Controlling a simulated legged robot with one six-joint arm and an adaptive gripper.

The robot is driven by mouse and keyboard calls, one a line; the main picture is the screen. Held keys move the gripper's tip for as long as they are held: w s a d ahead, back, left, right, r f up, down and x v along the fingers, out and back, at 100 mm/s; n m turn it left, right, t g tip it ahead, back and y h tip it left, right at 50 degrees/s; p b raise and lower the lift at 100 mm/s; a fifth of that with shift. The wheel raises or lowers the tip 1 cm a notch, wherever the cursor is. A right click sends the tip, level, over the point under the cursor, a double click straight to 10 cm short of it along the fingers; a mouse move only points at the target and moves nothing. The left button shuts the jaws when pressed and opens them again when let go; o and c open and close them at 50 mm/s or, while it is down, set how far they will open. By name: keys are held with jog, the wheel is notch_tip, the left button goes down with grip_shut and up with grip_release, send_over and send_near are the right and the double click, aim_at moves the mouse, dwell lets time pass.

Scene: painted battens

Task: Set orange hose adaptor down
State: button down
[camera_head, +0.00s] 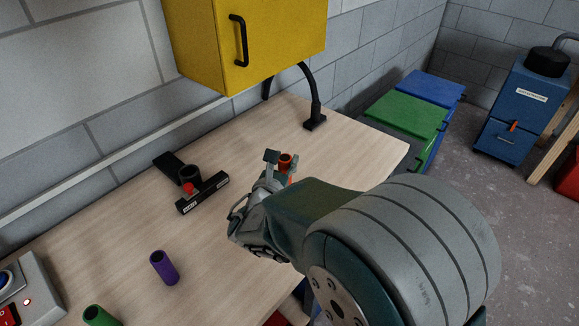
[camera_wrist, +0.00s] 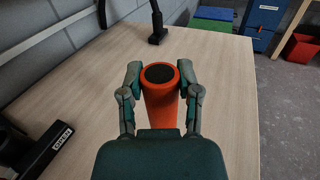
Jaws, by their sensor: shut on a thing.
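The orange hose adaptor (camera_wrist: 160,104) is an upright orange cylinder with a dark round top, seen in the middle of the wrist view. My gripper (camera_wrist: 160,78) is shut on it, one finger on each side. My arm hides the rest. I cannot tell whether the adaptor's base touches the table.
A black holder with a label (camera_head: 203,193) lies left of my gripper. A black lamp base (camera_head: 315,122) stands behind, under a yellow cabinet (camera_head: 245,45). The table's right part is clear.

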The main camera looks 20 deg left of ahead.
jog(key=shift+w+a+f, duration=0.15)
jog(key=shift+w+f, duration=0.35)
jog(key=shift+f, duration=0.65)
jog(key=shift+w+a+f, duration=0.2)
jog(key=shift+w+f, duration=0.3)
jog(key=shift+f, duration=0.6)
jog(key=shift+w+a+f, duration=0.15)
jog(key=shift+w+f, duration=0.35)
jog(key=shift+f, duration=0.65)
jog(key=shift+f, duration=0.1)
jog(key=shift+c, duration=1.5)
grip_release()
jog(key=s, duration=0.4)
jog(key=s+d, duration=0.1)
jog(key=s, duration=0.7)
jog(key=shift+d, duration=0.15)
